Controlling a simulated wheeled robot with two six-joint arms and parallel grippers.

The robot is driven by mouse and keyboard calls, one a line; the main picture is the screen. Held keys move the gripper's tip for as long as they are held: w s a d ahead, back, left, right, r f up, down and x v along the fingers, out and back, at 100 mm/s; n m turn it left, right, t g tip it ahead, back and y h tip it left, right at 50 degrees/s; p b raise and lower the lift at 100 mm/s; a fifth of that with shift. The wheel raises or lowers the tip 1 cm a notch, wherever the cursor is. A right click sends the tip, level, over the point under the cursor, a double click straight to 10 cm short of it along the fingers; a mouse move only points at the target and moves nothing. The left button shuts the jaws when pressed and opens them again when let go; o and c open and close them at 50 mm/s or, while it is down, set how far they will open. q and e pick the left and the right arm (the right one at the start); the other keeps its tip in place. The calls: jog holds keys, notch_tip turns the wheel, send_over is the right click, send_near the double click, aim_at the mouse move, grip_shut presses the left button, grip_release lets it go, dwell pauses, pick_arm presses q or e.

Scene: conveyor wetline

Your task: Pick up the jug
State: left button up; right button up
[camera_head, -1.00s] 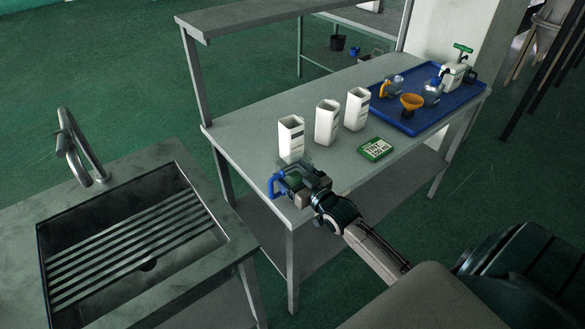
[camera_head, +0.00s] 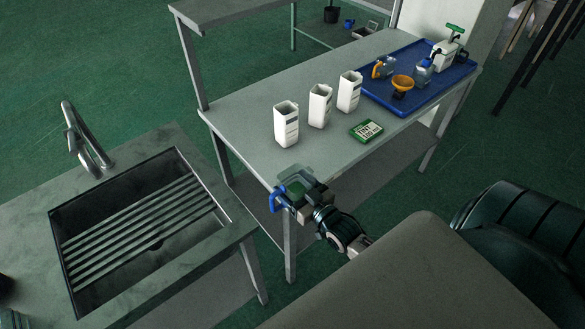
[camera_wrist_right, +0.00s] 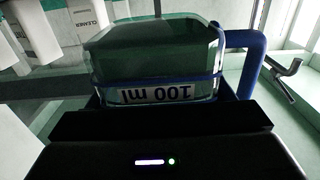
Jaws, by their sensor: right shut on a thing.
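The jug is a clear, square-sided vessel (camera_head: 297,174) with a blue handle (camera_head: 279,198). My right gripper (camera_head: 303,194) is shut on it and holds it at the near corner of the grey table. The gap between jug and tabletop is hard to judge. In the right wrist view the jug (camera_wrist_right: 150,48) fills the upper middle, with an upside-down "100 ml" label and its blue handle (camera_wrist_right: 243,62) on the right. The gripper's dark jaws (camera_wrist_right: 160,118) hide its lower part. My left gripper is not in view.
Three white open containers (camera_head: 286,126) stand in a row on the table (camera_head: 240,125). A green-and-white label card (camera_head: 366,130) lies near them. A blue tray (camera_head: 425,95) at the far end holds bottles and an orange funnel (camera_head: 402,84). A sink (camera_head: 140,230) is at left.

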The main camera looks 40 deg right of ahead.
aim_at(293, 197)
jog(key=shift+s+a+r, duration=0.1)
jog(key=shift+s+a, duration=0.25)
jog(key=shift+s, duration=0.4)
jog(key=shift+s+a+r, duration=0.1)
jog(key=shift+s+a, duration=0.25)
jog(key=shift+s, duration=0.35)
jog(key=shift+a+f+b, duration=0.1)
jog(key=shift+a+b, duration=0.35)
pick_arm(q)
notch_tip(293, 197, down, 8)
jog(key=b, duration=0.7)
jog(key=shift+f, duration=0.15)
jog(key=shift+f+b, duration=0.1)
jog(key=shift+b, duration=0.2)
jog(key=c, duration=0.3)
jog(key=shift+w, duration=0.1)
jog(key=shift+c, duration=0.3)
pick_arm(e)
jog(key=a+r+h, duration=0.1)
jog(key=a+r, duration=0.3)
jog(key=a, duration=0.4)
jog(key=shift+s+a+r+m, duration=0.2)
jog(key=shift+s+r+m, duration=0.05)
jog(key=shift+s+m, duration=0.2)
